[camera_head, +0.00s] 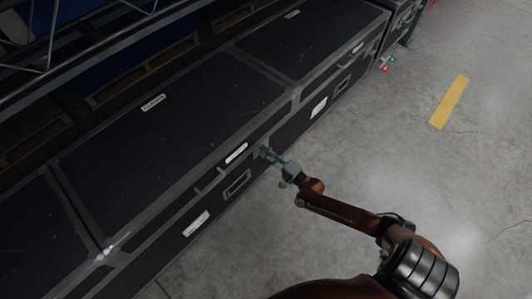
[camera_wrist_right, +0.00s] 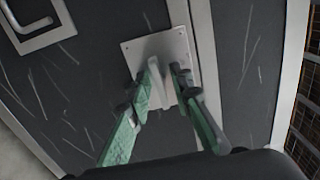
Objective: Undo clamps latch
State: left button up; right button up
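A long black case (camera_head: 160,130) with grey metal edges stands on the floor. A latch with a square metal plate (camera_wrist_right: 135,50) and a protruding lever (camera_wrist_right: 158,88) is on its front face in the right wrist view. My right gripper (camera_head: 265,153) is at the case's upper front edge. In the right wrist view its green fingers (camera_wrist_right: 165,70) stand on either side of the lever. A gap shows between the lever and the right-hand finger; contact on the left side cannot be told. The gripper hides the latch in the head view. My left gripper is out of view.
A recessed handle (camera_head: 237,184) is on the case front, left of my gripper; it also shows in the right wrist view (camera_wrist_right: 38,18). More black cases adjoin at both ends. Concrete floor (camera_head: 400,150) with a yellow stripe (camera_head: 449,102) is clear to the right.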

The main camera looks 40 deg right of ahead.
grip_shut()
